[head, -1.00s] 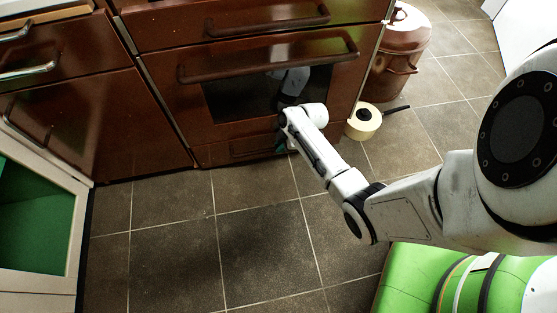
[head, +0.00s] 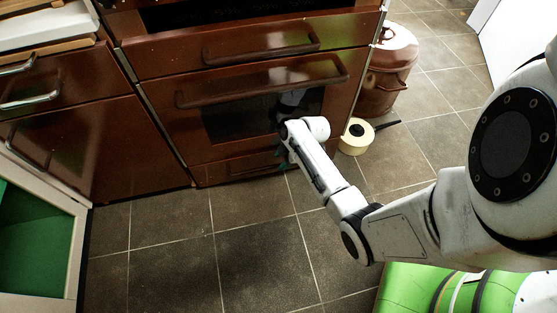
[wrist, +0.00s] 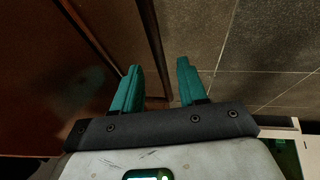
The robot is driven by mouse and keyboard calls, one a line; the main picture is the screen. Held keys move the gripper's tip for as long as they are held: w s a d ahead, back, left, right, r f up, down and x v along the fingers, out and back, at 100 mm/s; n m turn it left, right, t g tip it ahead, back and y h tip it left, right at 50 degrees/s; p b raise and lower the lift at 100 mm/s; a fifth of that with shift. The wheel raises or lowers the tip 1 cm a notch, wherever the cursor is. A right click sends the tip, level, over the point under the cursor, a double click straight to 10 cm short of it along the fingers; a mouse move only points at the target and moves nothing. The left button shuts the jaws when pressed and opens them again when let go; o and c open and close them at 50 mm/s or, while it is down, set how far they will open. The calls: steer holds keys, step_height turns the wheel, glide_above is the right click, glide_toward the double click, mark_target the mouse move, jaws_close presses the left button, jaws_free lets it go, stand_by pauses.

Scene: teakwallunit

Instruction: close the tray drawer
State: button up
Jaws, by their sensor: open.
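The brown oven unit has a low front panel under its oven door, which I take to be the tray drawer (head: 238,168). I cannot tell from the head view how far it stands out. My gripper (head: 281,153) is at the right part of this panel, its teal fingers pointing down and partly hidden by my wrist. A brown front fills the left of that view, close to the left finger. I cannot tell whether they touch.
Above are the oven door handle (head: 262,85) and an upper drawer handle (head: 262,46). A brown lidded pot (head: 388,75) and a cream pan (head: 356,138) stand on the floor at right. An open green-lined cabinet (head: 35,240) is at left. The tiled floor (head: 170,250) between is clear.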

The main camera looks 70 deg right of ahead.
steer(key=p+v, duration=0.2)
steer(key=v, duration=0.4)
steer(key=shift+s+r+p, duration=0.25)
steer(key=shift+r+p, duration=0.1)
steer(key=shift+p, duration=0.05)
steer(key=w+a+r+m+g, duration=0.1)
steer(key=a+r+m+g, duration=0.2)
steer(key=a, duration=1.2)
steer(key=s+a+r+m, duration=0.4)
steer(key=s+a+r, duration=0.3)
steer(key=r, duration=0.1)
step_height(320, 180, up, 35)
steer(key=s+m+h+p, duration=0.1)
steer(key=s+p, duration=0.2)
steer(key=p, duration=2.9)
steer(key=shift+g+p, duration=0.35)
steer(key=shift+g, duration=0.05)
